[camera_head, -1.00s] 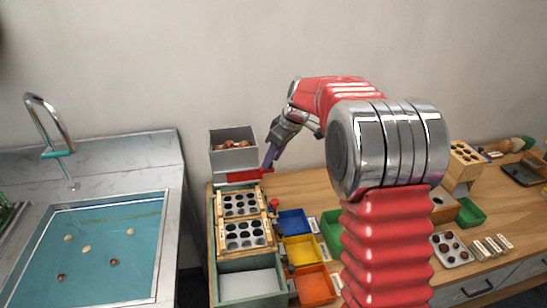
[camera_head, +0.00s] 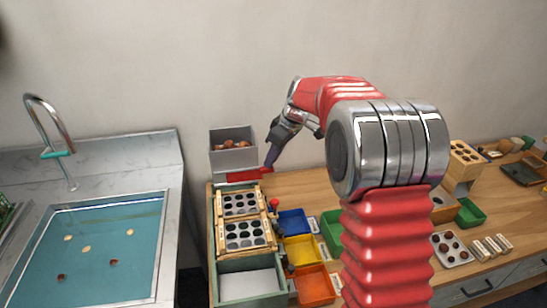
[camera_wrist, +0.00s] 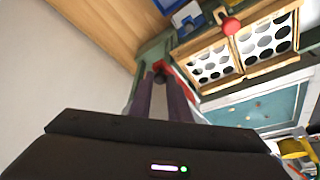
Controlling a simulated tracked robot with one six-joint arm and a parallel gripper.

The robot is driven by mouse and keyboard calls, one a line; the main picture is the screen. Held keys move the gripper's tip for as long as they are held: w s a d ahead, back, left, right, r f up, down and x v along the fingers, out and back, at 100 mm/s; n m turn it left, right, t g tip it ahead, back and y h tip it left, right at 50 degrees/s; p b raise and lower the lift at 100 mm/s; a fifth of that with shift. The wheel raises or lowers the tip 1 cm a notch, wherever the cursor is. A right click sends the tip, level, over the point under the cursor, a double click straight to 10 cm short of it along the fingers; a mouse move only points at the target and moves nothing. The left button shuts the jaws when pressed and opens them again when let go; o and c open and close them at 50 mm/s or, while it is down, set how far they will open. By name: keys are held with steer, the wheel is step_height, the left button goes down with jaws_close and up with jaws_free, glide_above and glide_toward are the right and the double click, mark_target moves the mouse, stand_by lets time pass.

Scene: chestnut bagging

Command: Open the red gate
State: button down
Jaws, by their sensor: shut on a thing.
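The red gate (camera_head: 243,175) is a flat red slide under the grey hopper (camera_head: 233,159) at the back left of the bench. My gripper (camera_head: 268,167) is at the gate's right end, with its purple fingers pointing down and shut on it. In the wrist view my gripper's fingers (camera_wrist: 158,78) close together at a red part of the gate (camera_wrist: 178,82). The fingers hide part of the grip. Brown chestnuts (camera_head: 229,146) show inside the hopper.
Below the hopper are two wood-framed plates with holes (camera_head: 246,234) and a red knob (camera_head: 275,202). Blue (camera_head: 293,222), yellow (camera_head: 300,249) and orange (camera_head: 314,287) bins stand to their right. A water-filled sink (camera_head: 110,240) is at left.

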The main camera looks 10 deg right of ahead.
steer(key=d, duration=0.5)
steer(key=c, duration=1.7)
jaws_free()
steer(key=shift+o, duration=0.2)
steer(key=shift+r, duration=0.15)
steer(key=v, duration=1.3)
steer(key=shift+r, duration=0.2)
steer(key=shift+d, duration=0.1)
